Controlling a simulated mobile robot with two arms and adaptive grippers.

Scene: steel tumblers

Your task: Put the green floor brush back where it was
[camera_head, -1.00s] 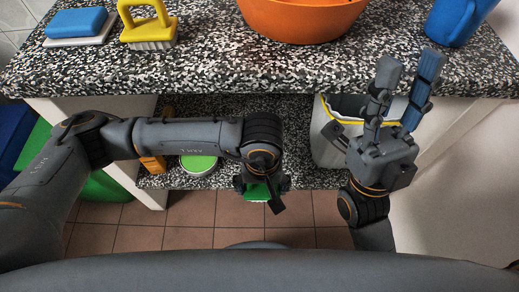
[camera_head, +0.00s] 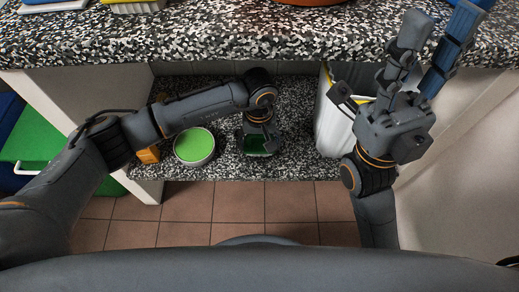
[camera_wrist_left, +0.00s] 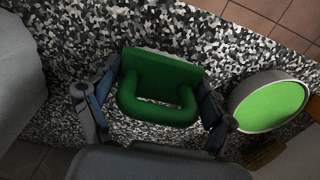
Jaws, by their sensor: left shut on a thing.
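The green floor brush (camera_head: 256,146) is over the lower speckled shelf, between the fingers of my left gripper (camera_head: 260,139). In the left wrist view the brush (camera_wrist_left: 163,67) shows its flat green block and loop handle, with the fingers of the left gripper (camera_wrist_left: 158,88) on both sides of it. My left gripper is shut on the brush. My right gripper (camera_head: 440,25) is open and empty, raised at the right in front of the upper counter.
A round tin with a light green top (camera_head: 195,147) stands left of the brush on the lower shelf (camera_head: 223,171). A yellow-orange object (camera_head: 149,155) is further left. A white bin (camera_head: 333,129) stands to the right. The upper counter (camera_head: 200,45) overhangs the shelf's back.

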